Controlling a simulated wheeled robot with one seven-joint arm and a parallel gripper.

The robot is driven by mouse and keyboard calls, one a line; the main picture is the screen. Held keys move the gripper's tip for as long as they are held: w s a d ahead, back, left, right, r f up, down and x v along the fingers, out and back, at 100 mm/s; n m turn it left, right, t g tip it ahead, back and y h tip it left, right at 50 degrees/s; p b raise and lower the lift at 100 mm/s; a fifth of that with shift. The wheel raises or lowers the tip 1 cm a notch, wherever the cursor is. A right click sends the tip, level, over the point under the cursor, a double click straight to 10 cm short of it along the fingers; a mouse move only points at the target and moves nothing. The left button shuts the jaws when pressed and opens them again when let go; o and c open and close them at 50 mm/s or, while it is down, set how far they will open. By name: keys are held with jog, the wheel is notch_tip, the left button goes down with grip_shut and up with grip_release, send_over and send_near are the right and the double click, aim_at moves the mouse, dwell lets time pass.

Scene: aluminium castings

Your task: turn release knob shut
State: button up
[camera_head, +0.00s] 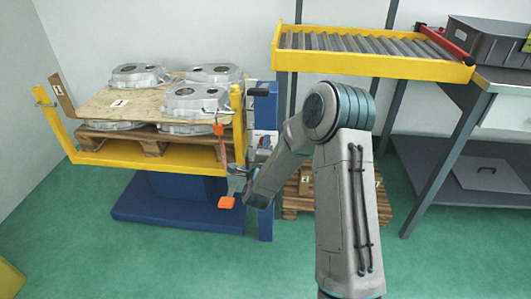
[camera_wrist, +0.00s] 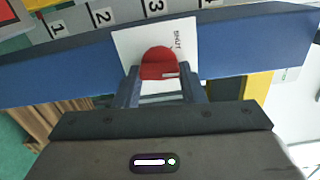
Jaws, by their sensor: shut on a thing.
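The red release knob (camera_wrist: 158,62) sits on a white plate (camera_wrist: 126,42) on the blue post in the wrist view. The word SHUT is printed on the plate, to the right of the knob. My gripper (camera_wrist: 159,75) has one finger on each side of the knob and is shut on it. A small pale mark shows on the knob's lower edge. In the head view the blue post (camera_head: 265,108) stands right of the loaded lift, with my wrist against its front. The knob cannot be made out there.
A yellow-framed lift (camera_head: 170,162) carries a pallet and board with several aluminium castings (camera_head: 195,100). A roller conveyor (camera_head: 372,65) stands to the right, with a pallet (camera_head: 300,212) below. Green floor is clear in front.

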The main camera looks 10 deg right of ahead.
jog(key=shift+a+r+n+b, duration=0.1)
jog(key=shift+n+b, duration=1.3)
jog(key=shift+n, duration=1.1)
jog(key=shift+a+n+b, duration=0.1)
jog(key=shift+n+b, duration=1.3)
jog(key=shift+n, duration=1.1)
jog(key=o, duration=1)
jog(key=shift+d, duration=0.1)
jog(key=shift+r, duration=0.1)
jog(key=p+v, duration=0.2)
jog(key=v, duration=1.2)
